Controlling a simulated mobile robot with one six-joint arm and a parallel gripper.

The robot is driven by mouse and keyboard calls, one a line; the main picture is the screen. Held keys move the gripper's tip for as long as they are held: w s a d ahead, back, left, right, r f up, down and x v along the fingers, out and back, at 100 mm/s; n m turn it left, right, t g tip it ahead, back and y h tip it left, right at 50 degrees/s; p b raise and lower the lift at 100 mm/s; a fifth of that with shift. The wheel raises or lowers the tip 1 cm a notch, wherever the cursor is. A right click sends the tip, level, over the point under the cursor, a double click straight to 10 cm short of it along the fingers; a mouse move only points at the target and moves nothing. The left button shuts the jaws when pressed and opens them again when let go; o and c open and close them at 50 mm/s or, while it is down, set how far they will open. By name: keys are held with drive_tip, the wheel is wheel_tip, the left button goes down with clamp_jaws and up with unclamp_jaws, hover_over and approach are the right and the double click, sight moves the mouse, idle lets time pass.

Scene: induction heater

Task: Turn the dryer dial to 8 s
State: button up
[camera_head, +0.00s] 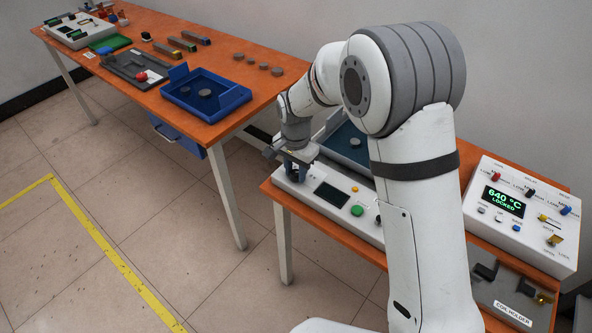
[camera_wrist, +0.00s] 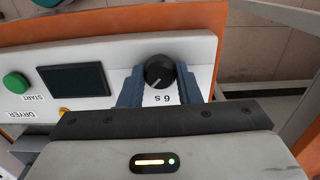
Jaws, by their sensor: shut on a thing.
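The dryer is a white box (camera_head: 339,222) on the near orange table. It also shows in the wrist view (camera_wrist: 118,60), upside down, with a "DRYER" label. Its dial (camera_wrist: 160,72) is a round black knob with a light pointer line slanting to the lower left of that picture. The printed text beside it reads "6 s". My gripper (camera_wrist: 158,80) is shut on the dial, with one blue-grey finger on each side. In the head view my gripper (camera_head: 292,170) is at the dryer's left end and hides the dial.
The dryer carries a dark blank screen (camera_wrist: 76,80), a green START button (camera_wrist: 16,84) and a yellow lamp (camera_head: 355,188). A blue tray (camera_head: 350,138) lies behind it. The heater box (camera_head: 478,215) reads "640 °C LOCKED". A coil holder (camera_head: 488,293) is at the right.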

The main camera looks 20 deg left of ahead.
sight(296, 173)
drive_tip(key=shift+s+m, duration=0.1)
drive_tip(key=shift+m, duration=0.2)
drive_tip(key=o, duration=1)
drive_tip(key=shift+c, duration=0.2)
drive_tip(key=shift+r, duration=0.1)
wheel_tip(296, 173, up, 8)
drive_tip(key=shift+f, duration=0.2)
drive_tip(key=shift+d, duration=0.1)
